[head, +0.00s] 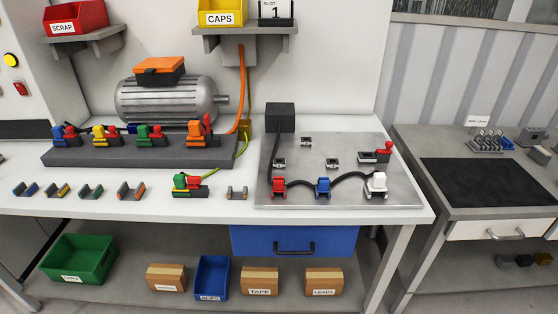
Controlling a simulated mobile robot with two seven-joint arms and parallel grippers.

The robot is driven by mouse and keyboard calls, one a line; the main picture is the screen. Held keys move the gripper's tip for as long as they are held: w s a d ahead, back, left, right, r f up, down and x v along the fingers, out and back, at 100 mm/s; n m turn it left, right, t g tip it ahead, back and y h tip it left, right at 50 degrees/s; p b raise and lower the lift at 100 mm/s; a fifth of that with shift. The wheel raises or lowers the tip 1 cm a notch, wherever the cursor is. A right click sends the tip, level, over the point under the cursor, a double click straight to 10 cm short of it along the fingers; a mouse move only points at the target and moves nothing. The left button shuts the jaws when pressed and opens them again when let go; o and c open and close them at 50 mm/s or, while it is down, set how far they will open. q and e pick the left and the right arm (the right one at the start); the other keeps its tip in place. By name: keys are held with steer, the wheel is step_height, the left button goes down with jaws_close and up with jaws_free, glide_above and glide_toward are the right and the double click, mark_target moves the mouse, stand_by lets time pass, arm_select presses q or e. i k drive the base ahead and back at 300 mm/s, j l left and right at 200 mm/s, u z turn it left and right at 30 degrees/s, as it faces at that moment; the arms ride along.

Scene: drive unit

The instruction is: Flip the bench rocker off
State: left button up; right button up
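No part labelled as a rocker can be read in the head view. A small red switch-like part (20,88) sits on the pale panel at the far left, below a round yellow button or lamp (11,60). Another red-topped part (384,149) stands at the right of the metal plate (340,195) on the bench. I cannot tell which of these is the bench rocker, nor its on or off position. Neither of my grippers is in view.
The white bench (130,209) carries a motor (165,100), a dark rail (140,155) with coloured connectors, and loose clips. Red SCRAP (75,20) and yellow CAPS (222,12) bins sit on shelves above. A blue drawer (265,240) and several boxes are below. A side table (425,150) stands right.

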mark_target(21, 89)
steer(key=u, duration=1.45)
steer(key=z, duration=0.5)
steer(key=i+j+z, duration=0.15)
steer(key=j+z, duration=0.3)
steer(key=i+j+z, duration=0.1)
steer(key=j+z, duration=0.15)
steer(key=z, duration=0.15)
steer(key=j+z, duration=0.4)
steer(key=j, duration=0.5)
steer(key=j+z, duration=0.15)
steer(key=j, duration=0.75)
